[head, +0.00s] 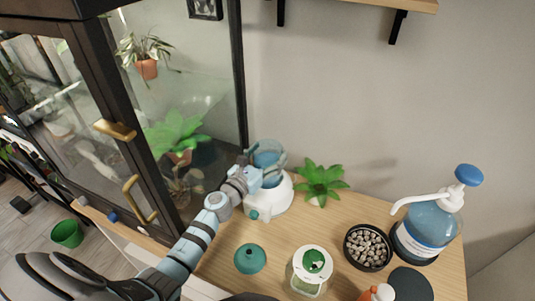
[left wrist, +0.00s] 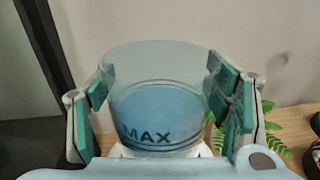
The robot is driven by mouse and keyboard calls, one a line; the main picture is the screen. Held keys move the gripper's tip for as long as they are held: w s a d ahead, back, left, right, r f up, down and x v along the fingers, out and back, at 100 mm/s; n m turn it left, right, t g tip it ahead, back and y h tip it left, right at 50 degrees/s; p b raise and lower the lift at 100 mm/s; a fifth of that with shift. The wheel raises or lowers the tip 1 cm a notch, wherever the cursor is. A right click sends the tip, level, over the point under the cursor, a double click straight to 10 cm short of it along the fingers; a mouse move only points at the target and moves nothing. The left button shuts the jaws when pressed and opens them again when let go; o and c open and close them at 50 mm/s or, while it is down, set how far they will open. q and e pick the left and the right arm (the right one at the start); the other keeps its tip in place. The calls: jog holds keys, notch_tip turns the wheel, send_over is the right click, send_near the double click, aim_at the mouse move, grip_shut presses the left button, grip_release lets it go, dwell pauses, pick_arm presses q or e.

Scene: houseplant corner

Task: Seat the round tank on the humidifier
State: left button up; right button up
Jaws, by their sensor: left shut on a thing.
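The round tank (head: 267,150) is a clear cylinder with blue water, at the back of the wooden table beside the glass cabinet. My left gripper (head: 272,172) is shut on it, with one finger pair on each side of its wall. In the left wrist view the tank (left wrist: 155,105) stands upright between the green finger pads and shows a "MAX" mark. The white humidifier base (head: 272,202), with a teal knob at its front, is directly below the tank. My gripper hides where they meet, so I cannot tell whether they touch. My right gripper is not in view.
A green plant (head: 320,181) stands close right of the humidifier. A teal lid (head: 250,258), a white-and-green jar (head: 312,270), a bowl of pebbles (head: 368,248) and a blue pump bottle (head: 428,228) stand nearer the front and right. The cabinet (head: 242,75) borders the left.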

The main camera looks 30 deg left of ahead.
pick_arm(q)
jog(key=shift+f+b, duration=0.35)
jog(key=shift+f, duration=0.05)
jog(key=o, duration=1.7)
jog(key=shift+r, duration=0.1)
jog(key=shift+c, duration=0.2)
jog(key=shift+s, duration=0.2)
jog(key=shift+s, duration=0.35)
jog(key=s, duration=0.6)
jog(key=s+a+b, duration=0.1)
jog(key=s, duration=0.2)
jog(key=shift+f, duration=0.2)
jog(key=shift+s+r, duration=0.15)
jog(key=shift+s, duration=0.35)
